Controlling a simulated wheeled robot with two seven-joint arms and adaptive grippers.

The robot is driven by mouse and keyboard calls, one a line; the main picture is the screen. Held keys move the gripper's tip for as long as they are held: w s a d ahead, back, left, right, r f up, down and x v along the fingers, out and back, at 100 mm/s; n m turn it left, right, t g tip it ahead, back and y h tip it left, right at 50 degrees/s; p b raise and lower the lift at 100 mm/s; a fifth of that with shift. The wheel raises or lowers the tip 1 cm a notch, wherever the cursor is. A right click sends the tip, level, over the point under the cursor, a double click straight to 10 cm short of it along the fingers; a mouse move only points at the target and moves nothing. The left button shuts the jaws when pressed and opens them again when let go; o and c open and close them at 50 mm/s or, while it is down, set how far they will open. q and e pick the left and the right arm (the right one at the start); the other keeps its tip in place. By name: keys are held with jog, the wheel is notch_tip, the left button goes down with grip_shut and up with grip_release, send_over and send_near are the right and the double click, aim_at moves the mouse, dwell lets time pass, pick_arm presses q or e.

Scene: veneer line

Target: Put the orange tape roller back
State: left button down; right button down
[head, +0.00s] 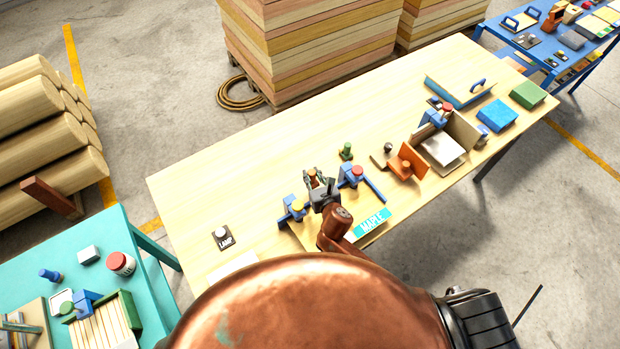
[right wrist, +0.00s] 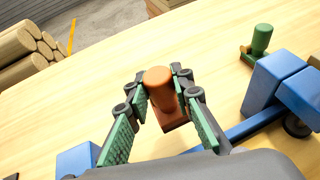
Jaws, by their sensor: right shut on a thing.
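My right gripper (head: 318,186) is over the middle of the long wooden table, beside the blue clamps. It is shut on the orange tape roller (head: 312,175). In the right wrist view the roller (right wrist: 159,82) shows a rounded orange handle between the green-padded fingers (right wrist: 160,100), with a darker orange-brown block below. Whether the block touches the table I cannot tell. My left gripper is not in view.
Blue clamps, one with a yellow knob (head: 297,207) and one with a red knob (head: 357,172), flank the gripper over a MAPLE-labelled board (head: 373,222). A green-handled tool (head: 347,152) stands behind. An orange stand (head: 408,162) is to the right. The table's left part is mostly clear.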

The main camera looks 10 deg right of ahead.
aim_at(311, 178)
jog(key=shift+w+f, duration=1.05)
jog(key=shift+f, duration=0.05)
jog(key=f+b, duration=0.1)
jog(key=f, duration=0.2)
jog(key=shift+w+f, duration=0.1)
jog(key=shift+w, duration=0.1)
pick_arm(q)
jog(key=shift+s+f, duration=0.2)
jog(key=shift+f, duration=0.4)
pick_arm(e)
jog(key=shift+f, duration=0.15)
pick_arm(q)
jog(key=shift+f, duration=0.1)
pick_arm(e)
jog(key=shift+f, duration=0.15)
jog(key=c, duration=1.7)
grip_release()
jog(key=shift+s+r, duration=0.1)
jog(key=shift+r, duration=0.1)
jog(key=p+v, duration=0.1)
jog(key=v, duration=1.1)
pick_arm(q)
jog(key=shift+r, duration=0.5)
